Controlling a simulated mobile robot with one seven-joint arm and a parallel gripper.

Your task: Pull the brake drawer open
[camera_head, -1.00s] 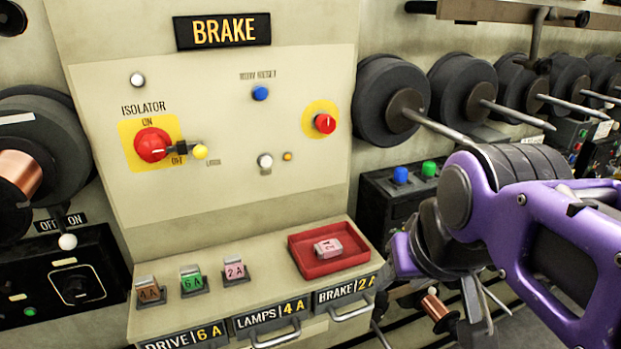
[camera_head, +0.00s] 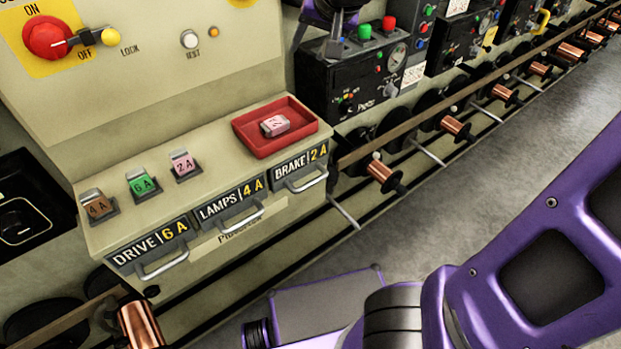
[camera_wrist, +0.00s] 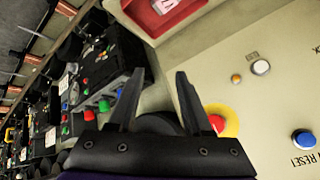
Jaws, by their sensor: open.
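The brake drawer (camera_head: 300,165) is the rightmost of three drawers in the sloped console front, marked BRAKE 2 A. It looks shut, flush with its neighbours. Its silver bar handle (camera_head: 307,183) is free, with nothing on it. My gripper (camera_wrist: 160,74) is open and empty in the wrist view, its two black fingers pointing towards the cream panel and console. A dark round thing lies behind the fingers. The drawer handle cannot be made out in the wrist view.
The lamps drawer (camera_head: 231,201) and drive drawer (camera_head: 152,246) sit left of it. A red tray (camera_head: 246,139) with a pink fuse (camera_head: 275,125) stands above, also at the wrist view's top (camera_wrist: 148,22). Copper spools (camera_head: 380,172) and rods stick out right. Grey floor (camera_head: 440,215) is open in front.

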